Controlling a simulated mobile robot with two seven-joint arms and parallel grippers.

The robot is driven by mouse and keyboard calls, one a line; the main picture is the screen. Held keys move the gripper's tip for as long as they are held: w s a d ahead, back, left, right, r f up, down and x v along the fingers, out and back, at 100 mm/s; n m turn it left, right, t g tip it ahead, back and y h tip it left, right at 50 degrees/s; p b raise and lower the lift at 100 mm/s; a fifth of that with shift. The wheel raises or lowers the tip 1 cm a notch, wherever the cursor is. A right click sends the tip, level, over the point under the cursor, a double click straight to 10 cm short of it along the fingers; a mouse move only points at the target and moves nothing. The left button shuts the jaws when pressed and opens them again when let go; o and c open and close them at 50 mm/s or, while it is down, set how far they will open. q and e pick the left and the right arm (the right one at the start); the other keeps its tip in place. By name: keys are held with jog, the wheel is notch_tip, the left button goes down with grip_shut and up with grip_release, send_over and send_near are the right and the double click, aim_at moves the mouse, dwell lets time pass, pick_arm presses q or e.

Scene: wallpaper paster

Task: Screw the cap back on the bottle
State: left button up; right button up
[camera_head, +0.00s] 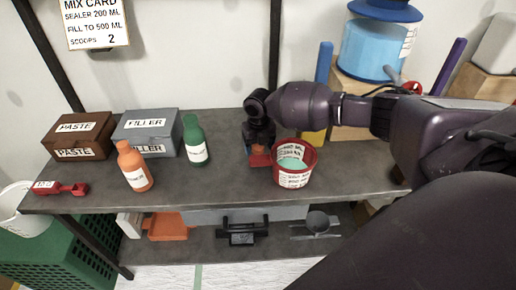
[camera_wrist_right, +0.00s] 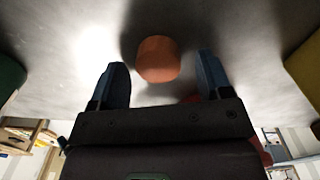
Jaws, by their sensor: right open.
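An orange bottle (camera_head: 135,167) with a white label stands upright at the front left of the grey table; I cannot tell clearly how its top looks. A small orange cap (camera_wrist_right: 158,58) shows in the right wrist view, between and slightly beyond the blue fingertips. My right gripper (camera_head: 258,148) points down beside the red tub, with an orange-red piece showing under it in the head view. In the right wrist view, this gripper (camera_wrist_right: 162,66) is open, with visible gaps between both fingers and the cap. My left gripper is not in view.
A green bottle (camera_head: 194,142) stands behind the orange bottle. The red tub (camera_head: 293,178) with pale green contents is close to my right gripper. The table's middle is clear.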

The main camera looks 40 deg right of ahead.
aim_at(259, 148)
jog(key=shift+c, duration=0.5)
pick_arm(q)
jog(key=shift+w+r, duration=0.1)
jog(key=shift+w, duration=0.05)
pick_arm(e)
jog(key=c, duration=0.9)
jog(key=shift+r, duration=0.1)
pick_arm(q)
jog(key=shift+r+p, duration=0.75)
jog(key=shift+p, duration=0.25)
pick_arm(e)
notch_tip(259, 148, up, 20)
jog(key=shift+f, duration=0.1)
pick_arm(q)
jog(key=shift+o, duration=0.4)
